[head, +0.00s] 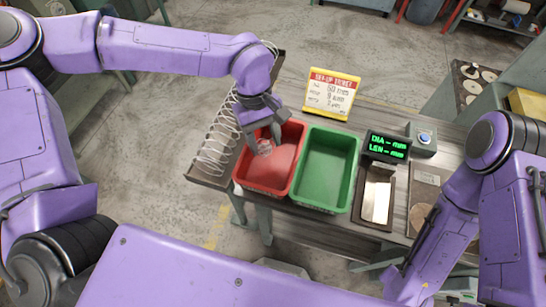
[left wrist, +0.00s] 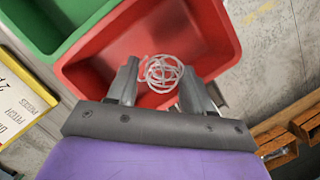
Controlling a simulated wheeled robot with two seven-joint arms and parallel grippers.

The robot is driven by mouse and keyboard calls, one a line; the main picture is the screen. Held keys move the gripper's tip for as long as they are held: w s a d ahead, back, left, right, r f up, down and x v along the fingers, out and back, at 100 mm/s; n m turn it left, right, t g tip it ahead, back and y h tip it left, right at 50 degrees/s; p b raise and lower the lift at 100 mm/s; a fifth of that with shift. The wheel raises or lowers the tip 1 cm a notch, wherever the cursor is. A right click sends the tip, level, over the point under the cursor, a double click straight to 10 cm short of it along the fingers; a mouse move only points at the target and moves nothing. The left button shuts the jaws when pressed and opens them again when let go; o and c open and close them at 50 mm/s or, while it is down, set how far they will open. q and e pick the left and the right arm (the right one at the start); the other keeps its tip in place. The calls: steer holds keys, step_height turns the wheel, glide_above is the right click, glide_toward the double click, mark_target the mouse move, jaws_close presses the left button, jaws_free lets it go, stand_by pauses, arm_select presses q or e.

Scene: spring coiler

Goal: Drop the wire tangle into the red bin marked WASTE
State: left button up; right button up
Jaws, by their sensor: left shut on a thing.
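The wire tangle (head: 264,148) is a small ball of thin pale wire. In the left wrist view the tangle (left wrist: 162,73) sits between the fingertips. My left gripper (head: 263,139) is shut on it and points down over the red bin (head: 262,188). In the left wrist view the red bin (left wrist: 215,30) lies beyond the fingertips, its floor bare where visible. The tangle's exact height above the bin floor is hard to tell. No WASTE marking is readable.
A green bin (head: 327,170) stands right beside the red one. A rack of wire coils (head: 213,150) is on the left. A set-up ticket stand (head: 332,94) is behind, and a display (head: 388,146) and a tray (head: 378,196) are at the right.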

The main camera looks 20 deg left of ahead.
arm_select(q)
steer(key=o, duration=0.8)
steer(key=shift+s+r, duration=0.2)
steer(key=shift+s, duration=0.15)
steer(key=o, duration=0.3)
steer(key=shift+s+r, duration=0.1)
steer(key=shift+s, duration=0.2)
steer(key=shift+w, duration=0.35)
steer(key=shift+w+r, duration=0.15)
steer(key=v, duration=0.3)
steer(key=b+v, duration=0.1)
steer(key=v, duration=0.6)
steer(key=shift+s+b, duration=0.3)
steer(key=shift+b, duration=0.05)
arm_select(e)
steer(key=shift+s+f, duration=0.3)
steer(key=shift+f, duration=0.4)
steer(key=shift+s, duration=0.1)
